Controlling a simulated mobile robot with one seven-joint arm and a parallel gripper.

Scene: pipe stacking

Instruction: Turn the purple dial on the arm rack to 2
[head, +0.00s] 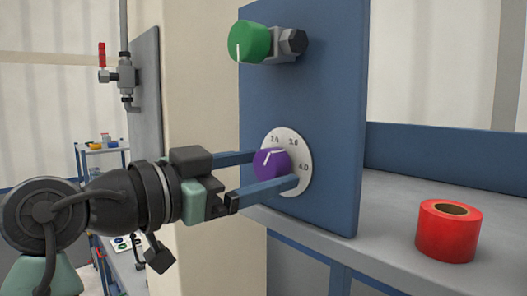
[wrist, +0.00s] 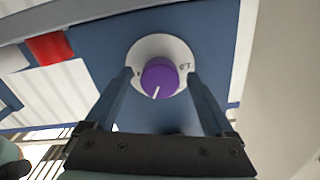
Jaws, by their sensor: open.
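The purple dial (head: 271,164) sits on a round white scale plate (head: 302,150) on the blue upright panel. Its white mark points roughly up, near a small label that is hard to read; labels like 3.0 and 4.0 lie further right. My gripper (head: 273,168) is open, with one blue finger on each side of the dial. In the wrist view the dial (wrist: 159,77) lies between the two fingertips (wrist: 159,75), with a gap visible on each side. Its white mark points down and slightly left there. Whether either finger touches it, I cannot tell.
A green knob (head: 250,42) with a dark fitting sticks out above the dial on the blue panel (head: 335,110). A red tape roll (head: 447,231) lies on the grey bench at right. A red-handled valve (head: 102,56) is on a pipe at left.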

